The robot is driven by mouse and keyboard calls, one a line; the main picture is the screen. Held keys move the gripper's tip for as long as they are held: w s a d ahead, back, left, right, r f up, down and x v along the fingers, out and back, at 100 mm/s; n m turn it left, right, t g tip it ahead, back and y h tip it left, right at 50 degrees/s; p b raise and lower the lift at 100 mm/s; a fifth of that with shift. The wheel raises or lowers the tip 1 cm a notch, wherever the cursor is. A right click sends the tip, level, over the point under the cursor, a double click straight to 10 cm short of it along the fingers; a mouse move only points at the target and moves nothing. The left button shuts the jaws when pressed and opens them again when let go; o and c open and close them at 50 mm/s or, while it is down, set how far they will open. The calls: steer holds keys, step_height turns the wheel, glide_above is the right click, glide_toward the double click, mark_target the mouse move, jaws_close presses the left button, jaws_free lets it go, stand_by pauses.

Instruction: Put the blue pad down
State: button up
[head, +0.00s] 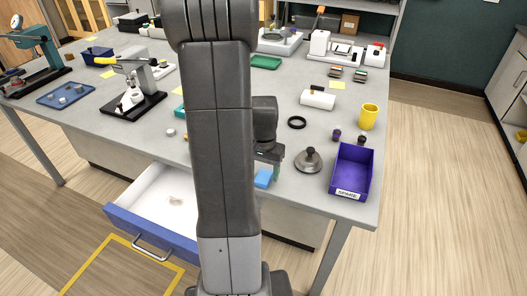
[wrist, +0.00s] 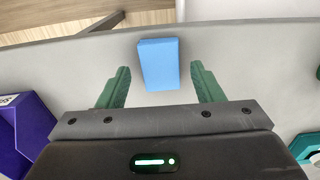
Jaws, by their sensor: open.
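The blue pad (wrist: 159,65) lies on the grey table top near its front edge. In the wrist view it is between and slightly beyond the two green fingertips of my gripper (wrist: 159,84), with a gap on each side. In the head view the blue pad (head: 264,178) shows just right of my arm, partly hidden by it. My gripper (head: 275,172) is open and low over the table beside the pad. One finger shows in the head view; the rest is hidden by my arm.
A purple bin (head: 351,172) marked SPARE stands at the right front corner. A round metal weight (head: 308,161) with a dark knob is between the pad and the bin. A white drawer (head: 160,200) hangs open at left. A black ring (head: 297,122) lies behind.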

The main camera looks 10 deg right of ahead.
mark_target(264, 177)
step_height(264, 177, up, 10)
steer(key=shift+r+b, duration=0.2)
steer(key=shift+b, duration=0.1)
step_height(264, 177, down, 12)
steer(key=shift+r+p, duration=0.15)
steer(key=shift+p, duration=0.4)
steer(key=shift+r, duration=0.45)
